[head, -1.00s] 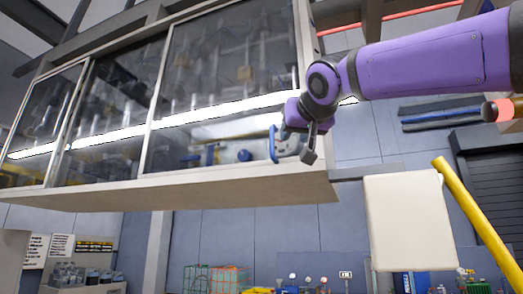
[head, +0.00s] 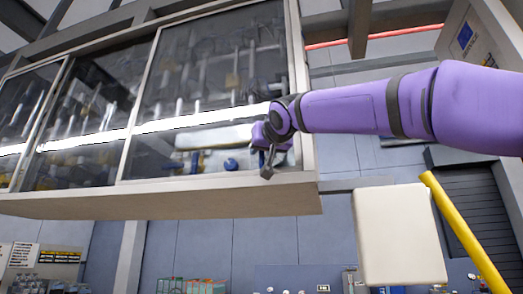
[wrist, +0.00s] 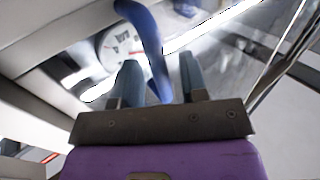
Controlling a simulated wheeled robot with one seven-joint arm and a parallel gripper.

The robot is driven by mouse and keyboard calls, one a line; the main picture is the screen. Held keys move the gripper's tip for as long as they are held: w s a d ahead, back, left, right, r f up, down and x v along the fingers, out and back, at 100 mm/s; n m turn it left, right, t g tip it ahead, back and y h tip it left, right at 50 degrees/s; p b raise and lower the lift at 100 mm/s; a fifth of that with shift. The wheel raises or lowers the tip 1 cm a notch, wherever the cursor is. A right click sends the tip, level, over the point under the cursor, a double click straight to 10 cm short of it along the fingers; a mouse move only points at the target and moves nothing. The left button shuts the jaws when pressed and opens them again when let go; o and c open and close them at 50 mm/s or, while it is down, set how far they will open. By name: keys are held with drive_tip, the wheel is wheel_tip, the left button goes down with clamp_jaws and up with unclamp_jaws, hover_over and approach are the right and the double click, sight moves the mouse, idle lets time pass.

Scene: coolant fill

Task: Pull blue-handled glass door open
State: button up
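The glass door (head: 210,75) is the right panel of the wall cabinet and looks shut in its frame. Its blue handle (wrist: 150,40) shows in the wrist view as a curved bar running down between my fingers. In the head view my gripper hides the handle. My gripper (wrist: 160,70) is open, with one finger on each side of the handle. In the head view my gripper (head: 268,168) is at the lower right of the door.
The cabinet's pale underside (head: 180,200) runs just below the gripper. Tools and a round gauge (wrist: 118,45) show behind the glass. A white panel (head: 400,235) and a yellow pole (head: 465,235) stand at the lower right.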

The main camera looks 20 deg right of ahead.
drive_tip(key=shift+w, duration=0.5)
clamp_jaws()
